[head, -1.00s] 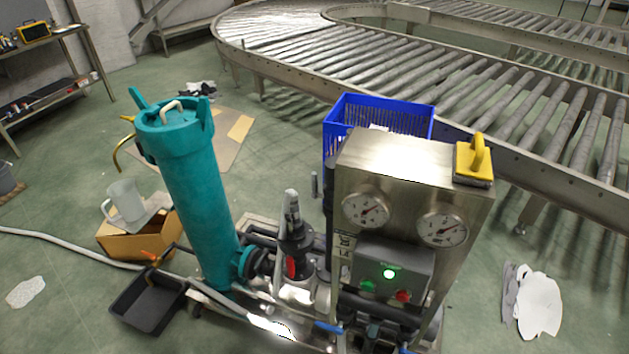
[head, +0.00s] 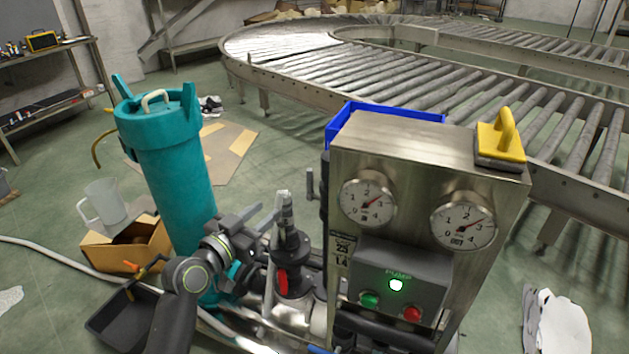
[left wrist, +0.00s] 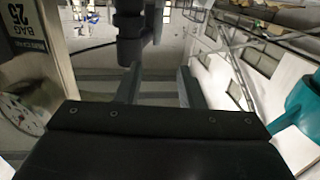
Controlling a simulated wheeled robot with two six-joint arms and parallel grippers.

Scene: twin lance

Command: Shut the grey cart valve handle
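The cart carries a dark upright fitting with a grey, upright, handle-like piece (head: 284,210) on top and a red lever (head: 282,281) on its side. A smaller grey lever (head: 311,184) stands beside the steel panel. I cannot tell for sure which grey piece is the valve handle. My left gripper (head: 262,216) is between the teal tank and the fitting, just left of the grey piece. Its fingers are apart in the left wrist view (left wrist: 160,82), with nothing between them. A dark cylindrical part (left wrist: 130,30) shows beyond the fingertips. My right gripper is out of view.
The steel panel (head: 415,155) with two gauges and a lit green button stands right. A black tray (head: 120,320), a cardboard box (head: 125,255) and a hose lie left. A roller conveyor (head: 400,70) runs behind.

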